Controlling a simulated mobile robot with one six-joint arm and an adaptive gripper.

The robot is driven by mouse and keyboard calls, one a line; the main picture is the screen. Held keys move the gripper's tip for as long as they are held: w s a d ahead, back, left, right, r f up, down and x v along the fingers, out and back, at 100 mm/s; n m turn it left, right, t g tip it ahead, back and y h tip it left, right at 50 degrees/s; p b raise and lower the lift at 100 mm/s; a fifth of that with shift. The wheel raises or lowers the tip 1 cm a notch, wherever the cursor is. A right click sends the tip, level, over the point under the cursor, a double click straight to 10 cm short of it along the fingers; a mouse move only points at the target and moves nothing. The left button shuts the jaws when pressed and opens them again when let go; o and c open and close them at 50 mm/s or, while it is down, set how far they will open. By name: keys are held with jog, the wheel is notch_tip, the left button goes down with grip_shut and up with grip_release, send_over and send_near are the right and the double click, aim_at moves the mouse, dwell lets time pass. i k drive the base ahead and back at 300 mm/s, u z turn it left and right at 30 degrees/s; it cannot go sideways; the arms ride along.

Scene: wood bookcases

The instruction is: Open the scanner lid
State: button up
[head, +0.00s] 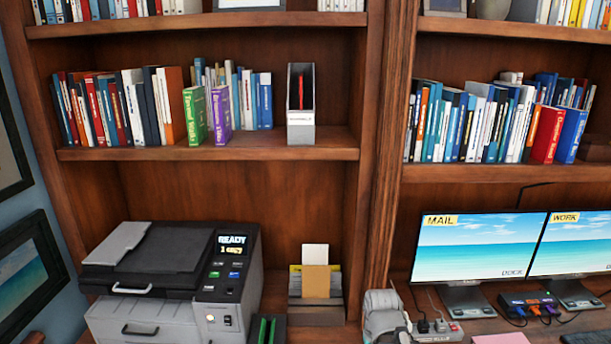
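The scanner (140,318) is a grey and black printer-like machine at the lower left of the head view, standing on the bookcase's lower surface. Its dark lid (165,248) lies flat and shut on top, with a lighter grey feeder part (117,243) on its left. A pale bar handle (132,289) sits at the lid's front edge. The control panel (228,265) on the right has a lit screen reading "READY 1 COPY" and several buttons. A second handle (139,329) is on the front drawer below. My gripper is not in view.
A paper holder (316,312) with envelopes and a dark green-slotted item (268,330) stand right of the scanner. A shelf (215,152) with books runs above it. Two monitors (478,248) stand on the right. A picture frame (33,277) hangs at left.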

aim_at(173, 257)
jog(key=u, duration=1.5)
